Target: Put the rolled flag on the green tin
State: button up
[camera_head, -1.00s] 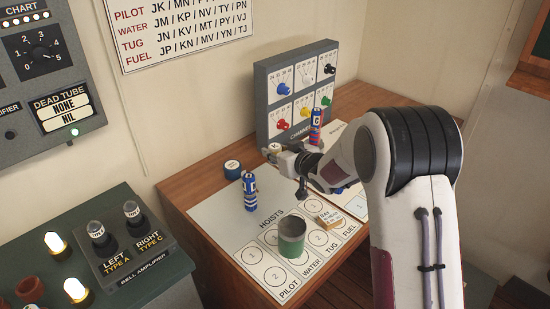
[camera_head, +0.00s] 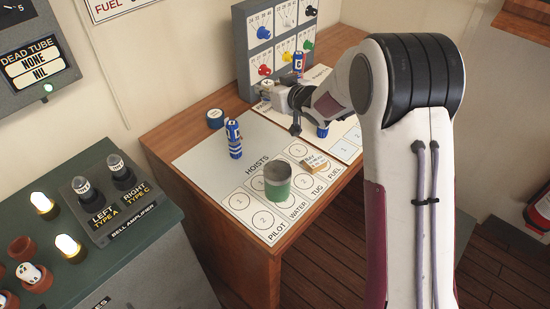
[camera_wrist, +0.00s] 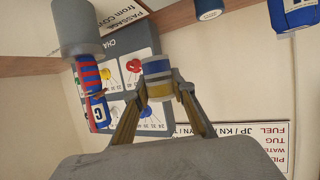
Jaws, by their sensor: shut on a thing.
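The green tin (camera_head: 277,183), with a grey upper band, stands upright on the hoists sheet in the head view. My gripper (camera_head: 274,95) is behind it, over the back of the desk, shut on a rolled flag (camera_head: 267,87). In the wrist view the fingers (camera_wrist: 160,100) close around this flag (camera_wrist: 158,83), which shows white, yellow and blue bands. Its lower end is hard to make out. The space above the tin is clear.
A blue-and-white rolled flag (camera_head: 234,140) stands left of my gripper, near a blue round-topped item (camera_head: 215,118). A red-and-blue roll (camera_head: 299,64) stands by the knob panel (camera_head: 262,50). A grey cylinder (camera_wrist: 75,27) shows in the wrist view.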

jog(key=s+d+r, duration=0.3)
jog(key=d+r, duration=0.3)
jog(key=r+n+g+y, duration=0.1)
jog(key=n+g+y, duration=0.4)
jog(key=n, duration=0.2)
send_over(278, 171)
jog(key=shift+m, duration=0.3)
jog(key=shift+f, duration=3.05)
jog(key=shift+w, duration=0.1)
jog(key=shift+f, duration=1.9)
